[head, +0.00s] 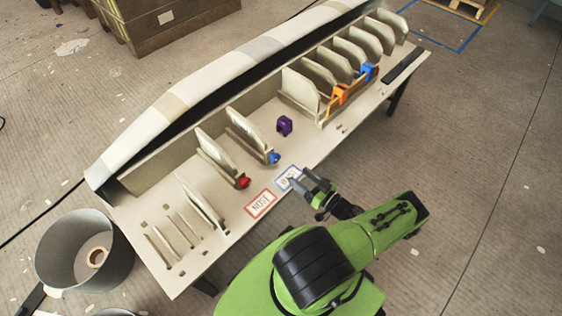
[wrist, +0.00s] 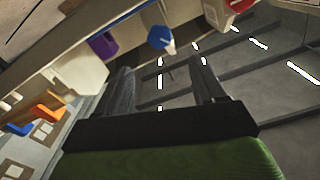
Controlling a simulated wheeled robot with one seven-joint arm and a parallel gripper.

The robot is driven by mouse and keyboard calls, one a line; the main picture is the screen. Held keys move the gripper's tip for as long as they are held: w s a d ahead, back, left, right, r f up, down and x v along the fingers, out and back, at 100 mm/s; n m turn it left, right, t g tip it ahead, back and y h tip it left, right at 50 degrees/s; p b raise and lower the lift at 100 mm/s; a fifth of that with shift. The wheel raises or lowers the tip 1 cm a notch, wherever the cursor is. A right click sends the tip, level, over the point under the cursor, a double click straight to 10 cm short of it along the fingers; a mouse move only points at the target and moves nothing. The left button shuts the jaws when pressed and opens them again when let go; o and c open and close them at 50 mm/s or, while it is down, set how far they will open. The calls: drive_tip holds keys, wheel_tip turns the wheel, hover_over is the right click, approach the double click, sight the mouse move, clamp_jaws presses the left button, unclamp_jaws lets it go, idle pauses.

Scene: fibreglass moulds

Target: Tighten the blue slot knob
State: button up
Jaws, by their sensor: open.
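The blue slot knob (head: 274,158) sits at the near end of a slot holding an upright pale board (head: 245,132). In the wrist view the blue knob (wrist: 160,38) shows ahead of my gripper (wrist: 164,80), roughly between the fingertips and beyond them. My gripper (head: 308,184) is open, with nothing between its fingers. In the head view it is to the lower right of the blue knob, apart from it, over the blue-framed label (head: 285,180). How tight the knob is cannot be told.
A red knob (head: 243,182) sits at the neighbouring slot on the left. A red-framed label (head: 260,204) lies on the bench (head: 228,236). A grey bin (head: 82,258) stands left.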

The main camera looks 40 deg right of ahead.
sight(279, 159)
drive_tip(key=w+b, duration=0.1)
drive_tip(key=w, duration=0.4)
drive_tip(key=w+b, duration=0.1)
drive_tip(key=w, duration=0.4)
drive_tip(key=shift+w+a, duration=0.2)
drive_tip(key=shift+w, duration=0.2)
drive_tip(key=c, duration=1.1)
drive_tip(key=shift+o, duration=0.2)
drive_tip(key=shift+m, duration=0.4)
drive_tip(key=m, duration=0.3)
drive_tip(key=shift+d+f+m, duration=0.1)
drive_tip(key=shift+d+m, duration=0.05)
drive_tip(key=shift+m, duration=0.15)
drive_tip(key=m, duration=0.3)
drive_tip(key=shift+f+m, duration=0.1)
drive_tip(key=shift+m, duration=0.2)
drive_tip(key=m, duration=0.4)
drive_tip(key=shift+d, duration=0.1)
drive_tip(key=shift+f+m, duration=0.15)
drive_tip(key=shift+m, duration=1.55)
